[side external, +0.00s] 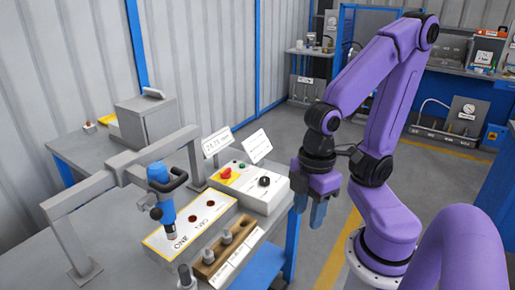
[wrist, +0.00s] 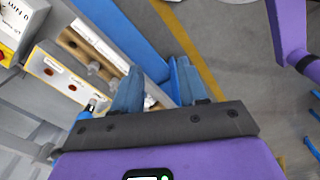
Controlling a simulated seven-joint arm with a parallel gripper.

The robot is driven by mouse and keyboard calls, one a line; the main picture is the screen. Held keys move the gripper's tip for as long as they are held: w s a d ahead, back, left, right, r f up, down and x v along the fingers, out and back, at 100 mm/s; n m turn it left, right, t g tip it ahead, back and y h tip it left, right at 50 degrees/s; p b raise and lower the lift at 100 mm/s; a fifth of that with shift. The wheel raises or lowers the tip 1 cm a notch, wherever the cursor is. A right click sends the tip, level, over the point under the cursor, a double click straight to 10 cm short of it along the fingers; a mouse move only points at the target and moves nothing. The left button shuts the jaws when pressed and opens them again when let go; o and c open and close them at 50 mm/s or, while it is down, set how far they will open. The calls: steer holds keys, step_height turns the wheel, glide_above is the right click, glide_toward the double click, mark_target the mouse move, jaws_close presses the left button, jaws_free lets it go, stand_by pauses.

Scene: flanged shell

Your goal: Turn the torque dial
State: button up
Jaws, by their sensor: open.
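The black dial (side external: 264,181) sits on the right part of the white control box (side external: 262,200), with a small green button (side external: 241,166) and a red button on yellow (side external: 226,173) to its left. My gripper (side external: 311,208) is open and empty, pointing down. It appears in the picture to the right of the control box, apart from the dial, past the table's right edge. In the wrist view, my two blue fingers (wrist: 158,85) are spread with nothing between them. Part of the control box (wrist: 8,45) shows at the upper left there; the dial cannot be made out.
A blue tool (side external: 161,190) hangs from a grey frame (side external: 98,184) over the table. A white panel with red spots (side external: 190,228) and a wooden block with metal pegs (side external: 228,250) lie in front of the control box. Open floor lies right of the table.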

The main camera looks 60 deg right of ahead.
steer(key=o, duration=0.5)
steer(key=shift+w, duration=0.2)
steer(key=w+m, duration=0.1)
steer(key=w, duration=1)
steer(key=m, duration=0.3)
glide_above(264, 179)
step_height(264, 179, down, 4)
step_height(264, 179, down, 16)
steer(key=shift+w+d+f, duration=0.1)
steer(key=shift+f, duration=0.15)
